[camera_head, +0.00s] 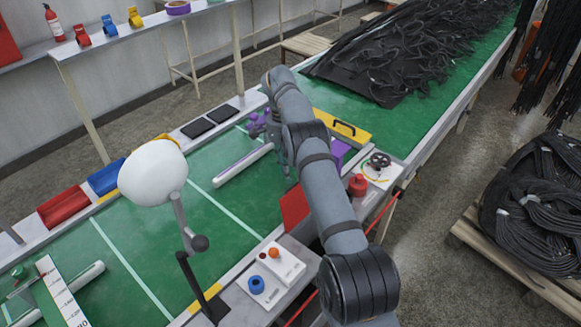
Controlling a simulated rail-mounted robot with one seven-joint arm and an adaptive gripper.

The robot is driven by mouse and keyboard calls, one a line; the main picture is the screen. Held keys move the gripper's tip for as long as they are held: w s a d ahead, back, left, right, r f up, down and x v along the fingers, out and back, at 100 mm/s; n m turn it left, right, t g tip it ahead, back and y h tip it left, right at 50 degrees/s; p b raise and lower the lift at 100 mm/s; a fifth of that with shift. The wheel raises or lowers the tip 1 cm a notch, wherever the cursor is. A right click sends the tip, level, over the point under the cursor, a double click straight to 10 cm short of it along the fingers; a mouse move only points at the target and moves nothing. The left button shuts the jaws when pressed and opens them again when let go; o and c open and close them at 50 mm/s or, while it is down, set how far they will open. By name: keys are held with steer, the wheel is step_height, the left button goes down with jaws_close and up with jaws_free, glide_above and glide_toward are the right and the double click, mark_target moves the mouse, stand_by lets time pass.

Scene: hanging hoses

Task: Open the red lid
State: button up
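A red, flat-looking piece (293,207) lies at the near edge of the green table, partly hidden behind my arm. I cannot tell whether it is a lid, or whether it is open or shut. A red open-topped bin (62,207) stands at the table's far left edge, and a small red knobbed object (357,185) sits on the right near edge. My gripper (268,132) is low over the middle of the table, beyond the red piece, by a small purple object (257,121). My arm partly hides it and its fingers are unclear.
A white lamp head (153,174) on a jointed stand rises at left. A white tube (243,165) lies near my gripper. A button box (277,265) sits on the near edge. A purple object (340,152) is partly behind my arm. Black hoses (410,50) cover the table's far end.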

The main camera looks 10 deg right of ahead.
steer(key=shift+d+r, duration=0.1)
steer(key=shift+r, duration=0.5)
steer(key=shift+c, duration=0.2)
